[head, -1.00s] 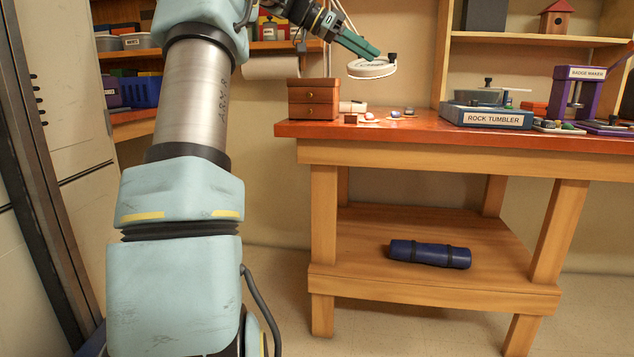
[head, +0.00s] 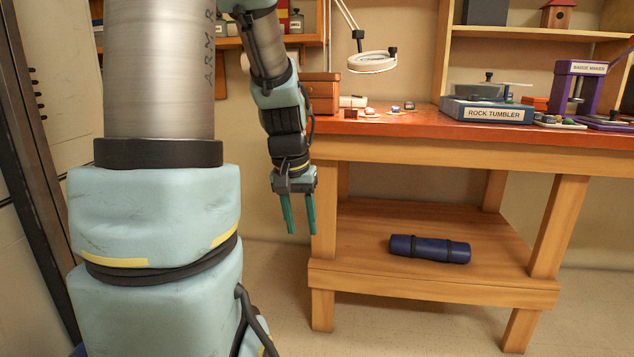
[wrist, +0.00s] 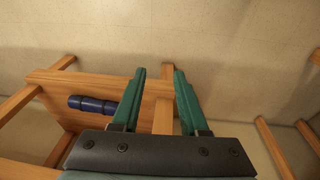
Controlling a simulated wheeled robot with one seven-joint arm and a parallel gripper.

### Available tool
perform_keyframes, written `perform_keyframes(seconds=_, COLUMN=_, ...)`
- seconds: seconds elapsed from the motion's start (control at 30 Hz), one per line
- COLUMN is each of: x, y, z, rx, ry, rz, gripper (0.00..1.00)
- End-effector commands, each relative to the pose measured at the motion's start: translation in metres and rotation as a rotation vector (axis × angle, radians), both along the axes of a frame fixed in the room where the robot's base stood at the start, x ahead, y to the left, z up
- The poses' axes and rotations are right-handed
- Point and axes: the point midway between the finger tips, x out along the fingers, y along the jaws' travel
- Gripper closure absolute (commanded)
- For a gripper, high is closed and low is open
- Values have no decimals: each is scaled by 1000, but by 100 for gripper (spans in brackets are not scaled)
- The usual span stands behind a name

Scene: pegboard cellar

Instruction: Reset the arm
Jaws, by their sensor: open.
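My gripper (head: 299,214) hangs pointing down in the head view, just left of the workbench's near left leg. Its two green fingers are apart with nothing between them. In the wrist view my gripper (wrist: 160,85) also shows open and empty, with floor and a bench leg beyond the fingers. My arm's pale blue and metal links fill the left of the head view and hide part of the room behind.
The workbench (head: 470,150) holds a rock tumbler (head: 487,112), a purple badge maker (head: 577,85), a magnifier lamp (head: 372,62) and a wooden drawer box (head: 321,92). A blue roll (head: 430,249) lies on its lower shelf (head: 370,225). Floor is clear in front.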

Motion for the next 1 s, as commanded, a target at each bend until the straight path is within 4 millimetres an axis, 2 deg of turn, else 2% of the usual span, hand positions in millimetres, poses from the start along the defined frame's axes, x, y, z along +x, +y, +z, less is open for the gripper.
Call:
perform_keyframes(seconds=0.03, x=-16, y=7, z=-8, rx=16, ry=5, rz=21, gripper=56)
perform_keyframes(seconds=0.3, x=-86, y=36, z=-42, rx=71, ry=11, rz=124, gripper=56)
perform_keyframes(seconds=0.33, x=-81, y=35, z=-27, rx=69, ry=8, rz=123, gripper=56)
perform_keyframes(seconds=0.67, x=-79, y=34, z=33, rx=69, ry=10, rz=120, gripper=56)
perform_keyframes(seconds=1.0, x=-79, y=34, z=133, rx=68, ry=10, rz=119, gripper=56)
